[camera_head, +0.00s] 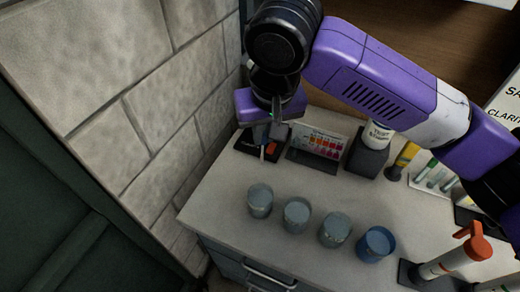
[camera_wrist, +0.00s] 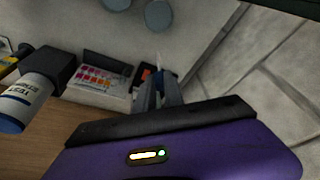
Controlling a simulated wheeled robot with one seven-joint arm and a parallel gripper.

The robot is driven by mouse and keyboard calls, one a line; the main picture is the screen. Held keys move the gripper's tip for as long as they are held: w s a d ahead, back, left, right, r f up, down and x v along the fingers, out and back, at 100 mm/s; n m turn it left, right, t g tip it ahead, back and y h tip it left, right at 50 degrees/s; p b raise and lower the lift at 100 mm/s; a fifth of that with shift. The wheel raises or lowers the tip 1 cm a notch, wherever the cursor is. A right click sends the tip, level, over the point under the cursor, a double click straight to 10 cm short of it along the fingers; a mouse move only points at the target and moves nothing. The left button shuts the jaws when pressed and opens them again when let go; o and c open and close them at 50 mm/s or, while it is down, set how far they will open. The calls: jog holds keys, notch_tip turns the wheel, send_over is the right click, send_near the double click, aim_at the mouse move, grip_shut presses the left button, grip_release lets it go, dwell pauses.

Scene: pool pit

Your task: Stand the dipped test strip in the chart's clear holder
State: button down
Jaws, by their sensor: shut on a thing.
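My gripper (camera_head: 268,132) is at the back left of the counter, shut on a thin pale test strip (camera_head: 262,153). The strip points down from the fingertips, over or close to a small black tray (camera_head: 243,146). In the wrist view, the strip (camera_wrist: 160,63) sticks out past my gripper's fingers (camera_wrist: 159,92). The colour chart (camera_head: 321,143) stands just right of my gripper, with rows of coloured squares; it also shows in the wrist view (camera_wrist: 97,76). I cannot make out the clear holder, nor whether the strip touches anything.
An orange piece (camera_head: 271,148) lies at the black tray. A labelled test bottle (camera_head: 379,134) stands in a dark block (camera_head: 367,158) right of the chart. Several blue-grey cups (camera_head: 297,211) stand in front. A block wall (camera_head: 150,95) is close on the left.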

jog(key=w+d+f+m+h+b, duration=0.1)
jog(key=w+d+f+m, duration=0.1)
jog(key=w+d, duration=0.2)
jog(key=w+d+f+m+b, duration=0.1)
jog(key=w+d+f+m, duration=0.1)
jog(key=w, duration=0.6)
jog(key=d+m, duration=0.1)
jog(key=d, duration=0.1)
jog(key=shift+w+d+h+b, duration=0.3)
jog(key=shift+h, duration=0.1)
jog(key=shift+f, duration=0.75)
jog(key=shift+f, duration=0.35)
jog(key=shift+f, duration=0.15)
jog(key=shift+f+b, duration=0.8)
jog(key=shift+f, duration=1.5)
jog(key=shift+f, duration=0.45)
